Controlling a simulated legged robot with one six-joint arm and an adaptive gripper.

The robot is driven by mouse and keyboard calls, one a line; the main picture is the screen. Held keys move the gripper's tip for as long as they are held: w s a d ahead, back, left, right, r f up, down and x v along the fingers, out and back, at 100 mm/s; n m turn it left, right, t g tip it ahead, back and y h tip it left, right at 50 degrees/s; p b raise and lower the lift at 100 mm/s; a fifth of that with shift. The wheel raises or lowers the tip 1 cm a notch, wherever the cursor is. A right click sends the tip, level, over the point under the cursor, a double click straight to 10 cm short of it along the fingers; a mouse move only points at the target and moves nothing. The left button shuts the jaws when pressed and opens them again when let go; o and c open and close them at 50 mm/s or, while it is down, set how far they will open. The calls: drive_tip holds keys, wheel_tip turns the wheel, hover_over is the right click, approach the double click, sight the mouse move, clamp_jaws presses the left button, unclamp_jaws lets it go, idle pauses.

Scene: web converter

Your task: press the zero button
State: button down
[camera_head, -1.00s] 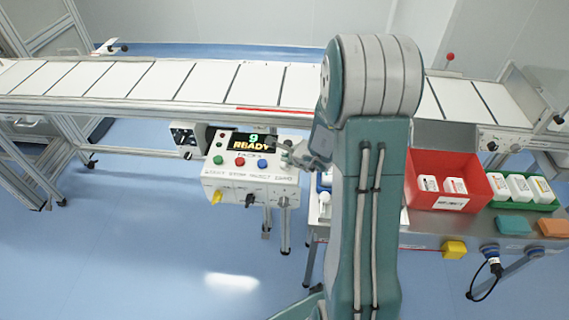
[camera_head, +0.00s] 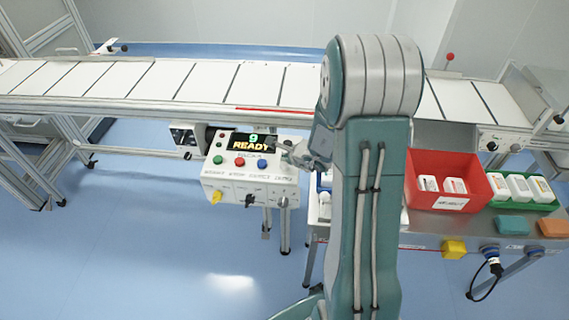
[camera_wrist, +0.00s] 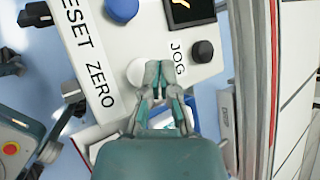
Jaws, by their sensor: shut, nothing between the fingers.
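The white control box (camera_head: 215,176) stands in front of the conveyor. Its screen (camera_head: 252,142) shows a green 9 and READY. A white round button (camera_wrist: 137,73) sits beside the printed word ZERO (camera_wrist: 101,88) in the wrist view. My gripper (camera_wrist: 160,66) is shut and empty, its fingertips over the box face just right of the white button, overlapping its edge in the picture. I cannot tell whether they touch it. In the head view my gripper (camera_head: 287,152) is at the box's right end and hides that button.
Green (camera_head: 218,159), red (camera_head: 239,162) and blue (camera_head: 262,163) buttons line the box's face. A dark knob (camera_wrist: 202,51) sits by JOG. Right of my arm, a steel table carries a red bin (camera_head: 411,185) and a green tray (camera_head: 497,201). The conveyor (camera_head: 210,82) runs behind.

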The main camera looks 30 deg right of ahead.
drive_tip(key=shift+f, duration=0.15)
drive_tip(key=shift+f, duration=0.2)
idle(0.3)
drive_tip(key=shift+f, duration=0.6)
idle(0.8)
drive_tip(key=shift+r, duration=0.1)
drive_tip(key=shift+s+r, duration=0.1)
drive_tip(key=shift+r, duration=0.85)
drive_tip(key=shift+r, duration=2.5)
drive_tip(key=shift+a, duration=0.1)
